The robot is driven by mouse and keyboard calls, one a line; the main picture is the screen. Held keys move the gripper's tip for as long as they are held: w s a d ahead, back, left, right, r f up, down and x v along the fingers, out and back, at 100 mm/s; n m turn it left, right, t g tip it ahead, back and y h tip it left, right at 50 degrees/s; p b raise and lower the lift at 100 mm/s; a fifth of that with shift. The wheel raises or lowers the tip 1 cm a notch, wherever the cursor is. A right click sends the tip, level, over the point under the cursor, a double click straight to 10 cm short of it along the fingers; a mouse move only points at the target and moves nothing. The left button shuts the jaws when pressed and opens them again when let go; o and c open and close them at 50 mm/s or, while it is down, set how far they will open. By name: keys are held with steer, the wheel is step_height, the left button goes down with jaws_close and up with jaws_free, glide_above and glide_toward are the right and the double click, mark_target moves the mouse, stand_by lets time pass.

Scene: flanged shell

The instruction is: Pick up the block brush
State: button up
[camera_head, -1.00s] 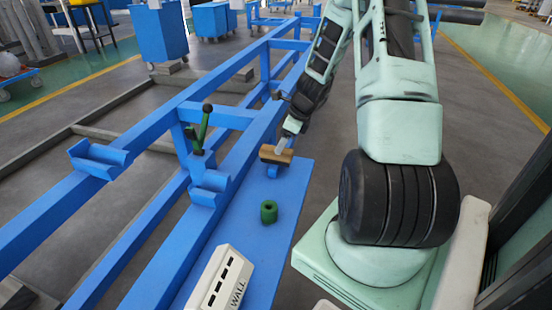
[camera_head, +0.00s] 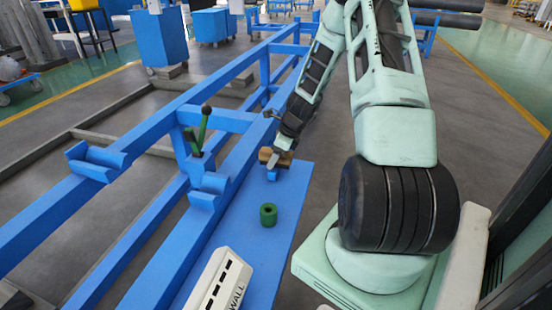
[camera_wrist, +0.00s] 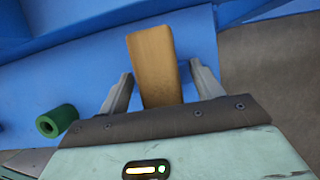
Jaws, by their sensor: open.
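The block brush is a brown wooden block (camera_head: 267,155) on the blue shelf (camera_head: 250,238), near its far end in the head view. In the wrist view the block brush (camera_wrist: 153,52) stands out lengthwise between my two grey fingers, its near end close to the palm. My gripper (camera_wrist: 161,72) is open around it, with a visible gap on each side. In the head view my gripper (camera_head: 280,152) is right at the block and partly hides it. Bristles are not visible.
A white slotted box (camera_head: 220,285) lies at the near end. A blue frame with a green lever (camera_head: 203,130) borders the shelf's left.

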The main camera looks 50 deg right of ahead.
steer(key=shift+f, duration=0.25)
stand_by(0.3)
steer(key=c, duration=1.2)
steer(key=shift+o, duration=0.2)
steer(key=shift+r, duration=0.1)
step_height(320, 180, up, 10)
steer(key=p, duration=0.2)
steer(key=shift+r+p, duration=0.2)
steer(key=shift+p, duration=0.15)
